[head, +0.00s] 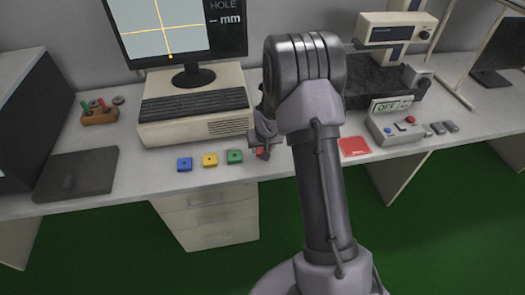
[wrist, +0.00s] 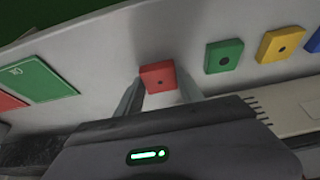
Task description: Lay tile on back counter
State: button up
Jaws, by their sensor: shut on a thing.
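The red tile (wrist: 157,74) is between the two fingers of my gripper (wrist: 159,90) in the wrist view, and the jaws are shut on it. In the head view the red tile (head: 260,152) is mostly hidden by my gripper (head: 262,150), at the right end of the tile row near the counter's front edge. I cannot tell whether it touches the counter. The white counter (head: 110,185) spans the head view. Green (head: 234,157), yellow (head: 210,160) and blue (head: 184,164) tiles, each with a dark centre dot, lie on it to the left.
A red pad (head: 354,147) lies right of my arm; a green pad (wrist: 38,80) shows beside it in the wrist view. A beige computer (head: 195,105) with a monitor stands behind the tiles. A button box (head: 396,128) is at right, a dark flat pad (head: 75,174) at left.

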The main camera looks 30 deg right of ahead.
jog(key=shift+f, duration=0.85)
jog(key=shift+r, duration=0.2)
jog(key=shift+f, duration=0.1)
jog(key=o, duration=1.3)
jog(key=shift+o, duration=0.2)
jog(key=s+a+r+p, duration=0.1)
jog(key=s+a+r, duration=0.25)
jog(key=r, duration=0.55)
jog(key=s+a+r+t+p, duration=0.1)
jog(key=s+a+r+p, duration=0.2)
jog(key=r, duration=0.6)
jog(key=s+a+r, duration=0.3)
jog(key=s+r, duration=0.2)
jog(key=r, duration=0.3)
jog(key=s+a+r+y, duration=0.1)
jog(key=s+a+r, duration=0.1)
jog(key=s, duration=0.4)
jog(key=s+a+r+y, duration=0.1)
jog(key=s+a+r, duration=0.2)
jog(key=s+a, duration=0.2)
jog(key=s+a+r+m+y, duration=0.1)
jog(key=s+a+r, duration=0.2)
jog(key=s, duration=0.5)
jog(key=shift+a+r+t, duration=0.15)
jog(key=shift+a+t, duration=0.1)
jog(key=shift+t, duration=0.05)
